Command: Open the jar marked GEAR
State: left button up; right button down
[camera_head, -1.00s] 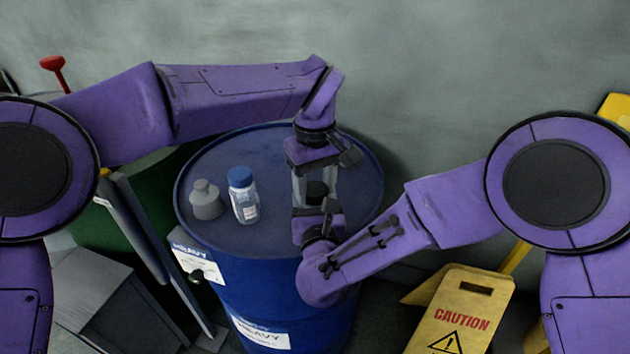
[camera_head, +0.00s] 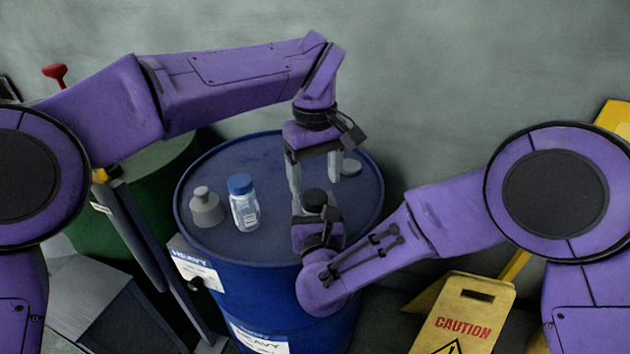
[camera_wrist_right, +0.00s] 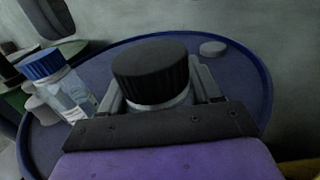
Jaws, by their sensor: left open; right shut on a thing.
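A jar with a black ribbed cap (camera_head: 314,199) stands on the blue drum; its label is hidden, so I cannot read whether it says GEAR. In the right wrist view the black cap (camera_wrist_right: 151,70) sits on the clear jar neck (camera_wrist_right: 158,104). My right gripper (camera_head: 315,217) is shut on this jar, with its fingers on either side below the cap (camera_wrist_right: 160,100). My left gripper (camera_head: 316,182) points down above the cap, open and empty. A second clear jar with a blue cap (camera_head: 241,186) stands to the left, its label too small to read.
A grey bottle-shaped container (camera_head: 206,210) stands left of the blue-capped jar. A small grey disc (camera_head: 350,167) lies at the back right of the blue drum top (camera_head: 265,155). A yellow caution sign (camera_head: 463,315) stands right of the drum. The drum top's back left is clear.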

aim_at(314, 196)
pick_arm(q)
jog(key=shift+d+r+m+h, duration=0.4)
jog(key=shift+d+m, duration=0.3)
jog(key=shift+d, duration=0.05)
jog(key=r+m, duration=0.1)
jog(key=a+r+m, duration=0.1)
jog(key=shift+r+y, duration=0.3)
jog(key=shift+r, duration=0.05)
jog(key=shift+a+f+m, duration=0.1)
jog(key=shift+a+m, duration=0.2)
jog(key=shift+m, duration=0.2)
notch_tip(314, 196, down, 8)
jog(key=shift+r, duration=0.1)
jog(key=c, duration=1.1)
jog(key=n, duration=0.6)
jog(key=shift+n, duration=0.4)
jog(key=o, duration=1.1)
